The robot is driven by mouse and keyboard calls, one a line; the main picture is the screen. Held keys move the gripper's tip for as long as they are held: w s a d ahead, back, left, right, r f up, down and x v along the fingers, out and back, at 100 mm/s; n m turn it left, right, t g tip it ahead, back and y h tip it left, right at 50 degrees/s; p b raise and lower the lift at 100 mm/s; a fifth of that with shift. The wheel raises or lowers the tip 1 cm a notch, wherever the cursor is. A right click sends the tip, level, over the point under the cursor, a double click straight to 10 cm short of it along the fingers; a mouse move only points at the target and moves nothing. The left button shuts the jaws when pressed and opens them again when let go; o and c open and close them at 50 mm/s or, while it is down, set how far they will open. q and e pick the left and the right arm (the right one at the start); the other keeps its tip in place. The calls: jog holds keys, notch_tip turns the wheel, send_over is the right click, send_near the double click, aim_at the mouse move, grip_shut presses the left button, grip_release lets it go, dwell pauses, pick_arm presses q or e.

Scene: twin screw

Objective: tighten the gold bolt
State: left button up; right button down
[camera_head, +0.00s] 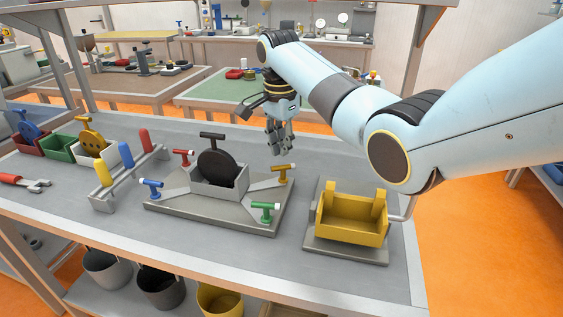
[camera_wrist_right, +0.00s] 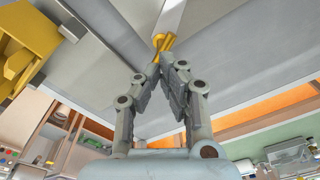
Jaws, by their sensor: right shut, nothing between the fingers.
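The gold bolt (camera_head: 283,172), a small T-handled piece, stands upright at the far right corner of the grey fixture plate (camera_head: 215,229). My right gripper (camera_head: 278,150) is above and slightly left of it in the head view, fingers pointing down, shut and empty. In the right wrist view the closed fingertips (camera_wrist_right: 168,66) overlap the view of the gold bolt (camera_wrist_right: 163,40); whether they touch it I cannot tell, though the head view shows a gap. My left gripper is not in view.
Red (camera_head: 184,157), blue (camera_head: 150,187) and green (camera_head: 265,210) T-handled bolts stand on the other corners. A grey box with a black disc (camera_head: 217,167) is at the plate's centre. A yellow bin (camera_head: 350,233) stands to the right. Coloured-handled tools (camera_head: 126,155) are at left.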

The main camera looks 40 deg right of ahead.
aim_at(283, 173)
jog(key=s+a+r+n+t+h+p, duration=0.15)
jog(key=s+a+n+t, duration=0.3)
jog(key=s+n, duration=0.7)
jog(key=shift+n, duration=0.35)
jog(key=x, duration=0.6)
jog(key=w+a+x, duration=0.1)
jog(key=x, duration=0.2)
jog(key=shift+w+d+f+p, duration=0.1)
jog(key=shift+w+f+p, duration=0.05)
jog(key=shift+f+p, duration=0.15)
jog(key=shift+w+d+r+p, duration=0.15)
jog(key=shift+w+d+r, duration=0.1)
jog(key=shift+w, duration=0.35)
jog(key=shift+w+d+r+p, duration=0.15)
jog(key=shift+w+d+r, duration=0.05)
jog(key=shift+w, duration=0.45)
jog(key=shift+w+d, duration=0.25)
jog(key=shift+w, duration=0.35)
